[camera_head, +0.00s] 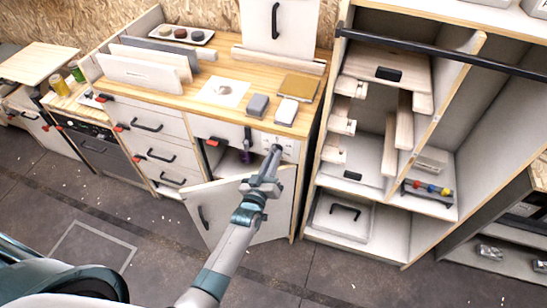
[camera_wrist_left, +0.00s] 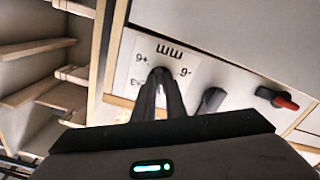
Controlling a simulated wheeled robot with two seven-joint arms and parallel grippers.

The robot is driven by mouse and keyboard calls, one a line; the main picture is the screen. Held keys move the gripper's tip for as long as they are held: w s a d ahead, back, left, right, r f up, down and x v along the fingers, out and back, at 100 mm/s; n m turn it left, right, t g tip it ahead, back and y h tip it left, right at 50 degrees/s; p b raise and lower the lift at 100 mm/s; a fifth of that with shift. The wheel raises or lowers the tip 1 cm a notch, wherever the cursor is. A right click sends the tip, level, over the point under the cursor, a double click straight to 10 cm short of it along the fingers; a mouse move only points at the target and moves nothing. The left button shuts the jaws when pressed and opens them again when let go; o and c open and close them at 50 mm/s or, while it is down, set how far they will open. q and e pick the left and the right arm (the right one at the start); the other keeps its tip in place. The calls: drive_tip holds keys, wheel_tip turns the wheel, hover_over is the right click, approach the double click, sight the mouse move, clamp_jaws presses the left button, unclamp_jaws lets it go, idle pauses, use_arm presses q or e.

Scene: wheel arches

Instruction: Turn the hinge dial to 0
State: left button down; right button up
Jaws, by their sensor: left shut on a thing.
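The hinge dial (camera_wrist_left: 160,71) is a small dark knob on a white plate (camera_wrist_left: 178,62), in the upper middle of the left wrist view. The plate carries "mm" and number marks that read upside down here. The plate (camera_head: 288,145) also shows on the cabinet front in the head view. My left gripper (camera_head: 276,152) reaches up to it, and its fingers (camera_wrist_left: 160,82) are shut on the dial. The fingers cover most of the dial, so its setting cannot be read. My right gripper is not in view.
A dark knob (camera_wrist_left: 212,99) and a red-tipped handle (camera_wrist_left: 278,97) sit beside the dial. A cabinet door (camera_head: 218,204) hangs open below my left gripper. The worktop (camera_head: 190,97) above holds blocks and boards. An open shelf unit (camera_head: 418,225) stands to the right.

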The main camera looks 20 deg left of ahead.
use_arm(q)
drive_tip(key=m, duration=0.5)
drive_tip(key=shift+a+f, duration=0.1)
drive_tip(key=shift+f, duration=0.05)
idle(0.4)
drive_tip(key=c, duration=1.8)
unclamp_jaws()
drive_tip(key=shift+s, duration=0.15)
drive_tip(key=s+b, duration=0.3)
drive_tip(key=s, duration=1.4)
drive_tip(key=shift+a+b, duration=0.3)
drive_tip(key=shift+s, duration=0.1)
